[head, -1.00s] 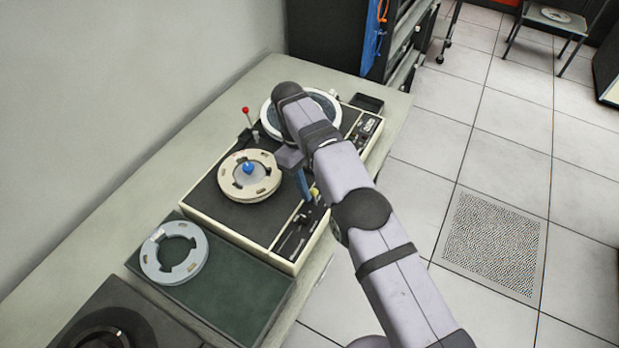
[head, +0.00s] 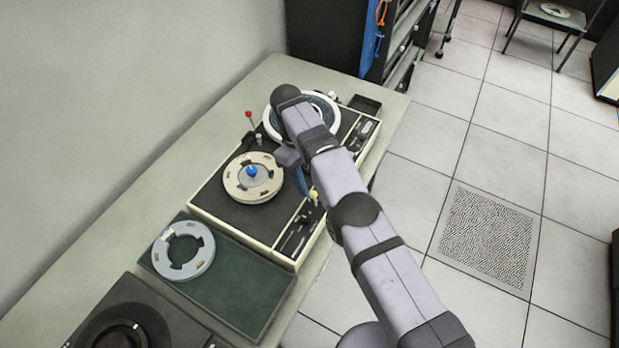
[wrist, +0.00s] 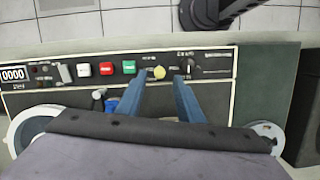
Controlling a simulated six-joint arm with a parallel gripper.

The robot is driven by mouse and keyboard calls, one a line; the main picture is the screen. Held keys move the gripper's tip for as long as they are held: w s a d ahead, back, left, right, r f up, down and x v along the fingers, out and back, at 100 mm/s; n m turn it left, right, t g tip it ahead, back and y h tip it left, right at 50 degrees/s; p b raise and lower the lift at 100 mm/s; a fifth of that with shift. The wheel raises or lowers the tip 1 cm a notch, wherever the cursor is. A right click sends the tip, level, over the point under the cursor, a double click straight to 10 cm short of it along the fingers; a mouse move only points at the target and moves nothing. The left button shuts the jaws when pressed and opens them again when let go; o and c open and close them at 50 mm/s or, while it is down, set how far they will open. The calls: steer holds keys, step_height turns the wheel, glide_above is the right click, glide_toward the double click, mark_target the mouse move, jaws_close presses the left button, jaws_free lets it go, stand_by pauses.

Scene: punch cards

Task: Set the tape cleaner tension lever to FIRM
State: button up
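The tape cleaner (head: 232,212) is a cream-edged machine with a black top, and a control strip along its right side. In the wrist view the strip (wrist: 215,74) has a yellow knob (wrist: 159,73) and, right of it, a small dark lever or knob (wrist: 189,66) by a slot. The labels are too small to read, so I cannot tell the tension lever or its setting for sure. My gripper (wrist: 158,82) is open, its two blue fingers apart over the strip. The yellow knob shows between and just beyond the fingertips. Contact cannot be told.
A cream reel with a blue hub (head: 251,171) and a partly hidden white-rimmed reel (head: 332,104) sit on the machine. A red-tipped lever (head: 249,115) stands behind. A grey ring (head: 206,252) lies on a green mat (head: 240,300). Red, white and green buttons (wrist: 106,69) line the strip.

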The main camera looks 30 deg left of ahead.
steer(key=w+a+r+t+y+b, duration=0.25)
steer(key=r+b, duration=0.35)
steer(key=b, duration=0.3)
steer(key=s+d+r+b, duration=0.4)
steer(key=r+b, duration=0.3)
steer(key=b, duration=0.1)
steer(key=s+d+f+m+b, duration=0.25)
steer(key=d+f, duration=0.25)
steer(key=f, duration=0.5)
steer(key=a+m+y, duration=0.1)
steer(key=w+a+f+m+t, duration=0.1)
steer(key=m, duration=0.1)
steer(key=a+f+m+y+p, duration=0.1)
steer(key=shift+w+a+m+t+y, duration=0.25)
steer(key=shift+w+a+y, duration=0.1)
